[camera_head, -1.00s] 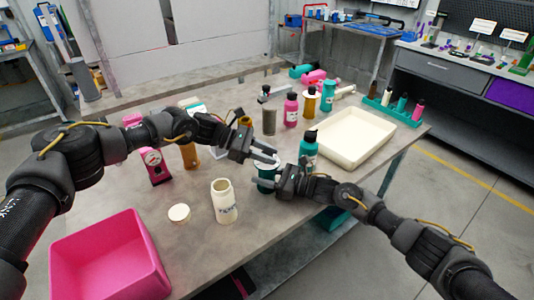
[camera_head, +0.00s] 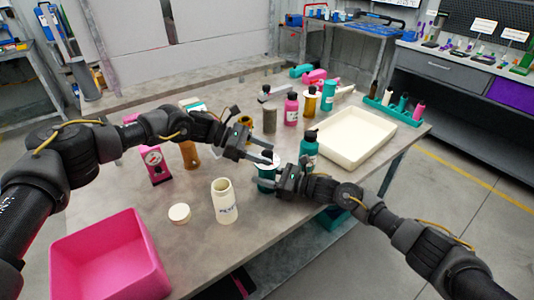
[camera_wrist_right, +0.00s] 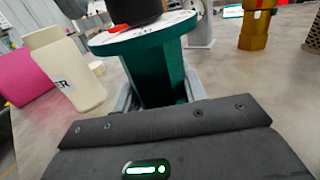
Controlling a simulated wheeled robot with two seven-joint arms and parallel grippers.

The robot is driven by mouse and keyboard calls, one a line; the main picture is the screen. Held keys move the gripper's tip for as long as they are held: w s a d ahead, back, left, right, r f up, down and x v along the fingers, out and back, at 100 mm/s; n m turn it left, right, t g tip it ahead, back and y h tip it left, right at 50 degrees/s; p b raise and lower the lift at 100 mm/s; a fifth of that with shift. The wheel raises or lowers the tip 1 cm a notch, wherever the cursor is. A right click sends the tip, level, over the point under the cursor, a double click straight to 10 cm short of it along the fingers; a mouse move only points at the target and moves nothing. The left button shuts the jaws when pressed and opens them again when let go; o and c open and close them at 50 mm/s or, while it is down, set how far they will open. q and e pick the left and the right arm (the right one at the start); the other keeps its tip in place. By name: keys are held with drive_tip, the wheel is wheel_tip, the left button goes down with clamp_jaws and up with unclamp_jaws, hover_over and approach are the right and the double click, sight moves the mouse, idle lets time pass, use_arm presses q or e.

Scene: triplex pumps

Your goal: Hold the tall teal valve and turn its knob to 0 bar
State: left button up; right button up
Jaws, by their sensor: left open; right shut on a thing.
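The tall teal valve (camera_head: 266,185) stands upright near the table's front edge. In the right wrist view its teal body (camera_wrist_right: 160,72) carries a white dial plate with a red mark (camera_wrist_right: 133,27) and a black knob (camera_wrist_right: 133,8) on top. My right gripper (camera_head: 276,184) is shut on the valve's body; its fingers also flank the body in the right wrist view (camera_wrist_right: 158,95). My left gripper (camera_head: 270,154) is open at the black knob, its fingers close around it. I cannot tell whether they touch it. The dial reading is too small to tell.
A white bottle (camera_head: 224,201) and its lid (camera_head: 179,213) stand left of the valve. A teal bottle (camera_head: 309,150) is close behind on the right. A cream tray (camera_head: 346,138) lies farther right; a pink bin (camera_head: 107,256) is at the front left. A pink gauge device (camera_head: 156,166) stands behind.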

use_arm(q)
drive_tip(key=v, duration=1)
drive_tip(key=shift+a, duration=0.3)
drive_tip(key=shift+r, duration=0.1)
use_arm(e)
drive_tip(key=o, duration=1.3)
